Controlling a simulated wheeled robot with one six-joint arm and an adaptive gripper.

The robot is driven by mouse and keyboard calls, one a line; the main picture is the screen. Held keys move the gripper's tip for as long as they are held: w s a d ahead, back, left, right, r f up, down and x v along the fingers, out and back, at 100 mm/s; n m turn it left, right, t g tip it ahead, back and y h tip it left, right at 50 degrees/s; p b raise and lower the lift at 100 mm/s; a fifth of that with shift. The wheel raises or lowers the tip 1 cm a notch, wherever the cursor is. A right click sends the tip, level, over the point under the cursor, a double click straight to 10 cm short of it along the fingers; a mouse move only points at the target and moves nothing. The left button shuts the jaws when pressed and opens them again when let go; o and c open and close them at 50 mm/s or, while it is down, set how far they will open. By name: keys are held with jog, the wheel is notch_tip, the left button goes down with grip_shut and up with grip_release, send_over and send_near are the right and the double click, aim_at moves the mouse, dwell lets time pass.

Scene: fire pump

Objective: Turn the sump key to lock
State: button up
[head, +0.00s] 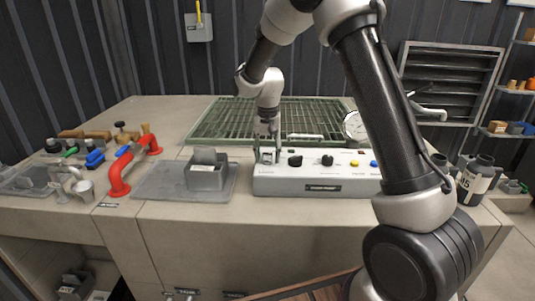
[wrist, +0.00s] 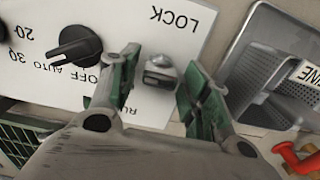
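The white control panel (head: 318,187) stands on the bench, with a dark label on its front. The sump key (wrist: 159,71), a small metal piece with a dark slot, sits on the panel between the upside-down LOCK lettering (wrist: 175,17) and a partly hidden label starting "RU". My gripper (wrist: 158,84) is open, with its green-padded fingers on either side of the key and a visible gap on each side. In the head view my gripper (head: 267,153) points down over the panel's left end, largely covering the key.
A black knob (wrist: 76,46) marked OFF and AUTO is beside the key. Yellow (head: 354,164) and blue (head: 373,164) buttons are farther right. A grey bin (head: 207,178) on a tray stands left, beyond it a red pipe handle (head: 119,179). A green grating (head: 225,121) lies behind.

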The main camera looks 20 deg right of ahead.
aim_at(267, 153)
dwell(0.3)
notch_tip(267, 153, up, 12)
dwell(0.4)
jog(key=s+d+r+n+t, duration=0.1)
jog(key=s+d, duration=0.4)
jog(key=s, duration=0.6)
jog(key=s+d+r+n+t, duration=0.1)
jog(key=s+d+r+t, duration=0.1)
jog(key=s, duration=1)
jog(key=s+d+r+n+t, duration=0.1)
jog(key=s+d+r, duration=0.3)
jog(key=s+d, duration=0.3)
jog(key=shift+s+d+n, duration=0.35)
jog(key=shift+s+n, duration=0.05)
jog(key=shift+s, duration=1.75)
